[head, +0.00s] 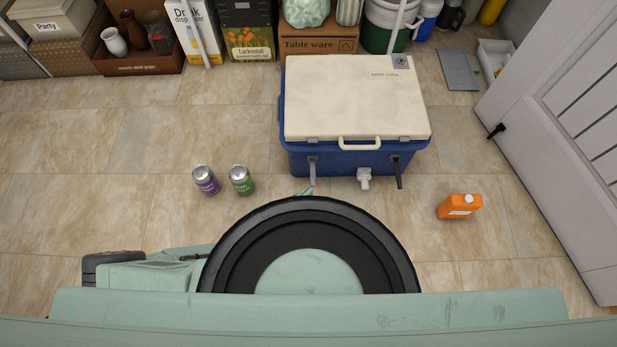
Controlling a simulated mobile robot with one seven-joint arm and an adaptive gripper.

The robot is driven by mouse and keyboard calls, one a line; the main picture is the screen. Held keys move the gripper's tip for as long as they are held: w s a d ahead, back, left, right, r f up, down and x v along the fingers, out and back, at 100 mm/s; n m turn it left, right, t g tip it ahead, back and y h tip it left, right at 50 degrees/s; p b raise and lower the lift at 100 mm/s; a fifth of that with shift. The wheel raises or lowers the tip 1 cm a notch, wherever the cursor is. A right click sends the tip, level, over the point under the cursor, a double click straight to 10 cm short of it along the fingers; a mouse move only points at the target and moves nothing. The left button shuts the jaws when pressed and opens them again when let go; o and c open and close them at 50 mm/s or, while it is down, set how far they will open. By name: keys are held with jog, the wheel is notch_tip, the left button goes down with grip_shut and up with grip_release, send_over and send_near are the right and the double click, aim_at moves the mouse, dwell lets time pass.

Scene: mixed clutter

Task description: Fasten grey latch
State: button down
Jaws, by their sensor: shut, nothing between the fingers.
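A blue cooler (342,163) with a closed cream lid (355,100) stands on the tiled floor, front towards me. The grey latch (313,171) is at the left of its front face. It hangs down and outward, apart from the lid's edge above it. A black latch (398,172) hangs in the same way at the right of the front. A white spigot (364,178) sits between them. I cannot make out my gripper. A small pale green piece shows just below the grey latch, above my round black-rimmed body part, and I cannot tell what it is.
A purple can (206,181) and a green can (241,181) stand left of the cooler. An orange jug (459,206) is to its right. Boxes, jars and buckets line the back wall. A white door (570,130) is at the right. The floor at left is clear.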

jog(key=shift+r, duration=0.45)
jog(key=shift+w+r+p, duration=0.25)
jog(key=shift+r+p, duration=0.75)
jog(key=shift+r, duration=0.15)
jog(key=shift+w+r+p, duration=0.25)
jog(key=shift+r+p, duration=0.15)
jog(key=shift+r, duration=0.2)
jog(key=shift+w+r+p, duration=0.25)
jog(key=shift+r+p, duration=0.1)
jog(key=shift+r, duration=0.25)
jog(key=shift+w+r, duration=0.1)
